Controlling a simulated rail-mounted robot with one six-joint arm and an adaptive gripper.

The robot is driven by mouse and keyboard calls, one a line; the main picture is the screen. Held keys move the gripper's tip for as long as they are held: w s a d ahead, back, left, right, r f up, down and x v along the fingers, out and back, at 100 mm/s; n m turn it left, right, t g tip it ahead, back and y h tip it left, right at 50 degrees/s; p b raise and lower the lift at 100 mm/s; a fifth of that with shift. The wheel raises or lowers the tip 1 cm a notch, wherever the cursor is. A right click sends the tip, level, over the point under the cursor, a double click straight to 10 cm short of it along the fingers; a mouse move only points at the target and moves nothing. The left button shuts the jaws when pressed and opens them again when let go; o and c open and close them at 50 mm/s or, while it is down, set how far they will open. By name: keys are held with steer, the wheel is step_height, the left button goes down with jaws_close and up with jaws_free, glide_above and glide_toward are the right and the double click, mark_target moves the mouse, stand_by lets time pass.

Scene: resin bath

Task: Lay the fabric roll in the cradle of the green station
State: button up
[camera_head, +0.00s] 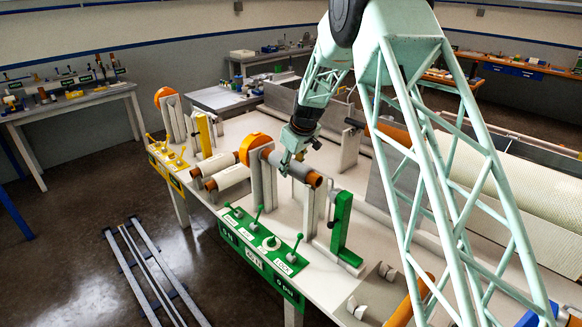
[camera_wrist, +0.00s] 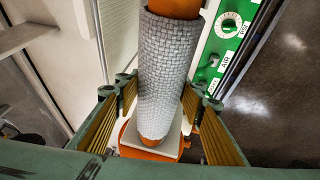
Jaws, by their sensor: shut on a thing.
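The fabric roll (camera_head: 293,166) is a grey woven sleeve on an orange core. In the wrist view the roll (camera_wrist: 170,75) runs lengthwise between the finger pads. My gripper (camera_head: 288,160) is shut on it. The green station has a green control panel (camera_head: 266,250) with levers and a knob, a green upright (camera_head: 341,225), pale cradle posts (camera_head: 257,182) and an orange disc (camera_head: 256,147). The roll lies roughly level at the height of the post tops, its near end close to the green upright. I cannot tell whether it touches the cradle; my gripper hides part of it.
Two pale rolls (camera_head: 228,177) with orange ends lie on the white bench left of the green station. A yellow station (camera_head: 203,135) stands further left. A grey tray with another orange-cored item (camera_head: 410,300) is at the near right. A floor rail (camera_head: 155,270) lies below.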

steer(key=shift+f+b, duration=0.4)
steer(key=shift+f, duration=0.15)
steer(key=shift+f, duration=0.1)
steer(key=o, duration=1.2)
steer(key=shift+o, duration=0.6)
steer(key=v, duration=1.1)
steer(key=shift+s+r, duration=0.2)
steer(key=shift+r, duration=0.25)
